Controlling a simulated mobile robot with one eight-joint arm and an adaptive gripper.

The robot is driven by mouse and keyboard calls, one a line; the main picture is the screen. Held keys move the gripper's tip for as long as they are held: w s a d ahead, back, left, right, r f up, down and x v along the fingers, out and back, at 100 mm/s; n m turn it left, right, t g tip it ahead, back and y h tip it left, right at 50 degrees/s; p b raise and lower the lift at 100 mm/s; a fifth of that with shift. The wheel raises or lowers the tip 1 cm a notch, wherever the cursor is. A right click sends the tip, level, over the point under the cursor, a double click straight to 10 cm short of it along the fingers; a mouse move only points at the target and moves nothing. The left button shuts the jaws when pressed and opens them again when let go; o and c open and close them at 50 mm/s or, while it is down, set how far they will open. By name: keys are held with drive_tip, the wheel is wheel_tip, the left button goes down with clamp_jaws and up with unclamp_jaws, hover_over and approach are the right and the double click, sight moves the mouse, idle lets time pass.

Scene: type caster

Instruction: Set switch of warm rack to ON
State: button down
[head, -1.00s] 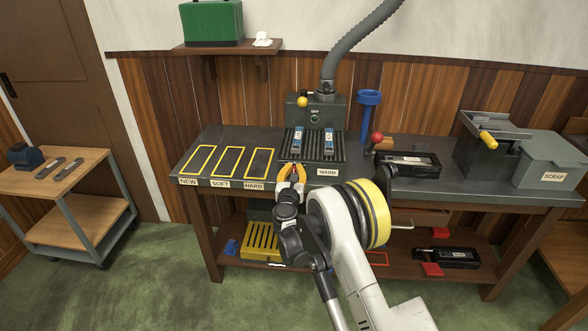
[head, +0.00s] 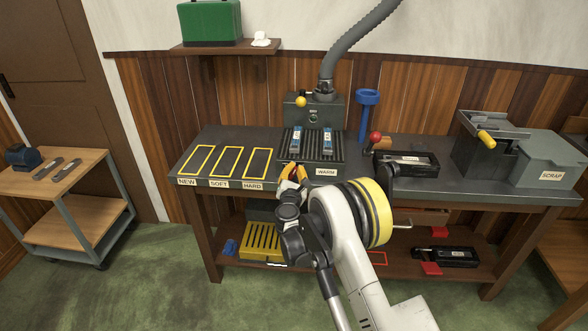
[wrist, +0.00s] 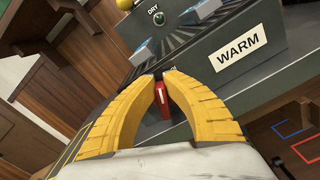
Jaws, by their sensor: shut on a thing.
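The warm rack (head: 338,150) is a dark ribbed block on the bench, with a white WARM label (head: 326,172) on its front; the label also shows in the wrist view (wrist: 238,48). A red switch (wrist: 163,99) with a white mark sits at the rack's front, left of the label. My gripper (wrist: 160,78) has yellow fingers, closed together at their tips around the red switch in the wrist view. In the head view my gripper (head: 292,172) is at the rack's front left edge. The switch's setting cannot be read clearly.
Two blue-and-white pieces (head: 297,140) lie on the rack. A box with a DRY label (head: 312,108) and a yellow knob (head: 301,101) stands behind. Yellow outlined areas (head: 227,161) lie left, a red-knobbed lever (head: 375,137) right. A yellow slatted crate (head: 262,241) sits below.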

drive_tip(key=m, duration=0.4)
drive_tip(key=d+m, duration=0.1)
drive_tip(key=m, duration=0.1)
drive_tip(key=shift+f, duration=0.4)
idle(0.3)
drive_tip(key=c, duration=1.5)
unclamp_jaws()
drive_tip(key=shift+a+f, duration=0.1)
drive_tip(key=s, duration=1.2)
drive_tip(key=shift+a, duration=0.15)
